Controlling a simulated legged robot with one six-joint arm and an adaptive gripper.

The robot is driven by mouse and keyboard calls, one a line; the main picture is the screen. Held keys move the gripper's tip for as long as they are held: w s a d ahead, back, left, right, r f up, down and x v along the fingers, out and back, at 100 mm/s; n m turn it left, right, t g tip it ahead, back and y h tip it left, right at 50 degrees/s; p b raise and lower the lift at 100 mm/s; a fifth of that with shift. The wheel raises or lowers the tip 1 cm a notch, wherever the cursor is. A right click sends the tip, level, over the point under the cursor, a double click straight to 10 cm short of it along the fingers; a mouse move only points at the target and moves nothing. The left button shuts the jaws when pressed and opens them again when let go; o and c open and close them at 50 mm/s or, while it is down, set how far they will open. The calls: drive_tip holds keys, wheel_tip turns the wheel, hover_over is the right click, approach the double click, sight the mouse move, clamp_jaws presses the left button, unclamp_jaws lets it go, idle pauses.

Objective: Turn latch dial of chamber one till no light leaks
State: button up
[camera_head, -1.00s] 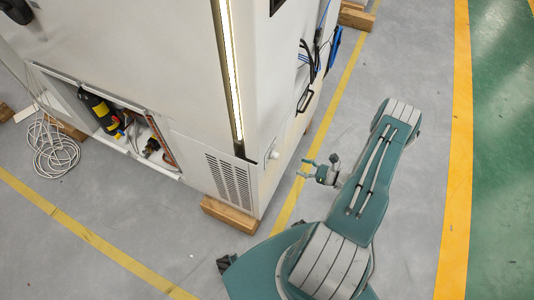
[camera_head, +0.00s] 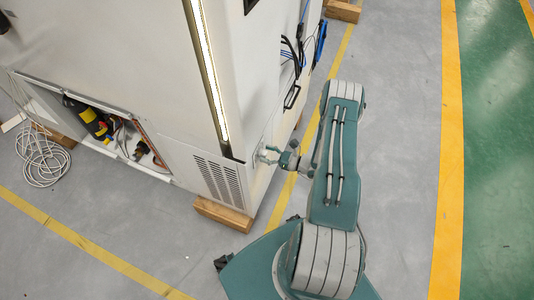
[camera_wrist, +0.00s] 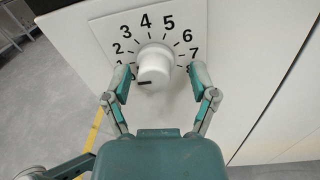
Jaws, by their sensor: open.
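The latch dial (camera_wrist: 154,66) is a white knob on a white plate numbered around its rim, on the chamber's side panel. A dark mark on the knob points toward the lower left, near the low numbers. My gripper (camera_wrist: 158,84) is open, with one finger on each side of the knob and clear gaps visible. A bright strip of light (camera_head: 208,70) shows along the chamber's vertical edge.
Wooden blocks (camera_head: 224,214) support the chamber. An open lower bay (camera_head: 85,118) holds a black and yellow device. A coiled cable (camera_head: 42,160) lies on the floor at left. Blue and black cables (camera_head: 300,48) hang on the side. The floor at right is clear.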

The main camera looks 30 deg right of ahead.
drive_tip(key=shift+a, duration=0.25)
clamp_jaws()
drive_tip(key=shift+w+d+m, duration=0.1)
drive_tip(key=shift+m, duration=1.9)
unclamp_jaws()
drive_tip(key=shift+w, duration=0.1)
